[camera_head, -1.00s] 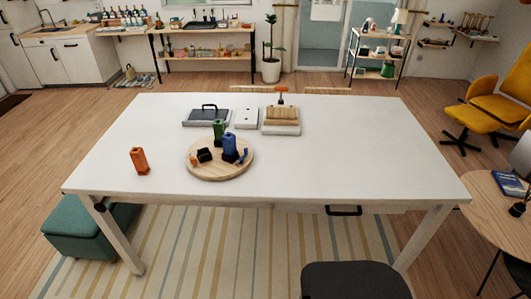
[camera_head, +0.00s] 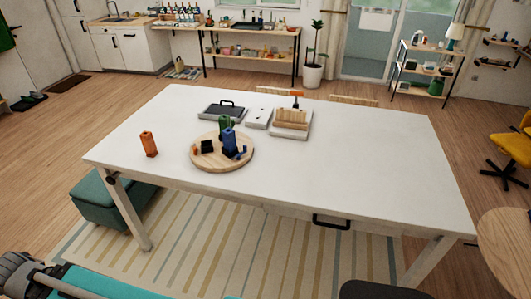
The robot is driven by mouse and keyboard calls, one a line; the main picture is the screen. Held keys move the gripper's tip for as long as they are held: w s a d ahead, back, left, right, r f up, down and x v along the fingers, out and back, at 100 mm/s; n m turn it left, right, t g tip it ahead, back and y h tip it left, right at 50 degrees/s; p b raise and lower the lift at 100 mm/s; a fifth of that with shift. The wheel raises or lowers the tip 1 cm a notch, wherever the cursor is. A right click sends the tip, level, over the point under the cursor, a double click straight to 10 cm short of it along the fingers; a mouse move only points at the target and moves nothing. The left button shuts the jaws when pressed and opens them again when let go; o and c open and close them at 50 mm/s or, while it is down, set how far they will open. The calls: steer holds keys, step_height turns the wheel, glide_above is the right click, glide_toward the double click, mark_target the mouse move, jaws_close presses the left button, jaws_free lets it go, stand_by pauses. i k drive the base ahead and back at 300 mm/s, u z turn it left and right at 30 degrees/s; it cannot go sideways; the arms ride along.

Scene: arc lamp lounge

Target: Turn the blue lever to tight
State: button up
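A round wooden board (camera_head: 206,161) lies on the white table near its front edge, left of the middle. A tall blue piece (camera_head: 229,140) stands on it, with a small blue part (camera_head: 242,150) low at its right. I cannot tell at this size which of these is the lever, or see any tight mark. A green piece (camera_head: 223,124) stands just behind, and a black block (camera_head: 207,147) and a small orange part (camera_head: 195,149) are to the left. My gripper's fingers do not show; a dark mechanical part, perhaps of my arm, is at the lower left corner.
The white table (camera_head: 340,170) has wide free room at its right. An orange piece (camera_head: 149,144) stands left of the board. A black-handled tray (camera_head: 222,111), a white box (camera_head: 258,118) and a wooden rack (camera_head: 291,119) sit behind. A teal ottoman (camera_head: 105,204) and dark seat (camera_head: 375,290) are near.

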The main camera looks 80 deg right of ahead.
mark_target(237, 157)
steer(key=k, duration=1.6)
steer(key=z, duration=1.55)
steer(key=i, duration=1.05)
steer(key=z, duration=0.05)
